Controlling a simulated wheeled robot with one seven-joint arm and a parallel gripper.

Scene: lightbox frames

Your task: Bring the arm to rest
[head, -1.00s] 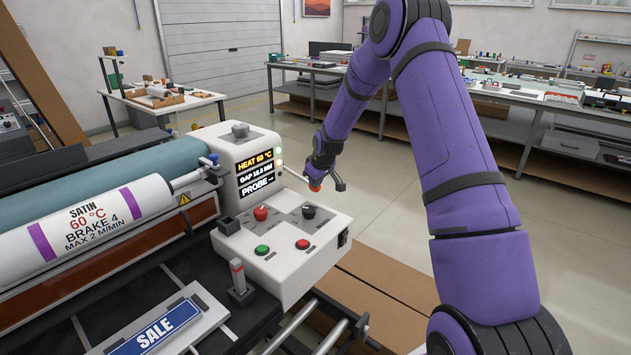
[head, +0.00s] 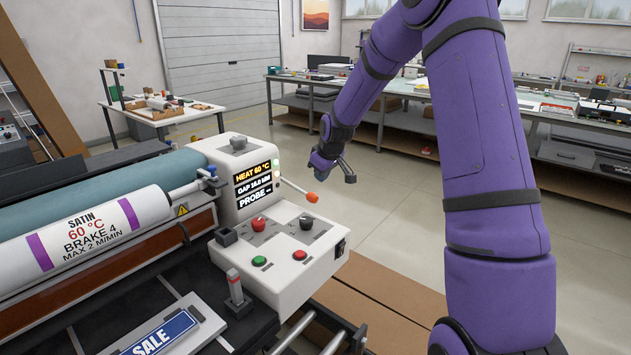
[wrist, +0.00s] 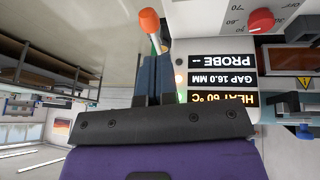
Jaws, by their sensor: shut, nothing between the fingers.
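My purple arm (head: 480,140) reaches over from the right, ending in my dark gripper (head: 347,168) in the air beside the control box (head: 290,262). In the wrist view my gripper (wrist: 153,62) has its fingers together with nothing between them. A thin lever with an orange tip (head: 313,198) sticks out from the side of the display. The tip lies below and left of my gripper in the head view, with a gap between them. The tip also shows beyond my fingers in the wrist view (wrist: 149,21).
The laminator, with a SATIN roll (head: 85,228) and a SALE sign (head: 160,337), fills the left. The box carries knobs and a display reading HEAT 60 °C (head: 255,172). A long bench (head: 400,88) stands behind. The floor right of my arm (head: 590,250) is clear.

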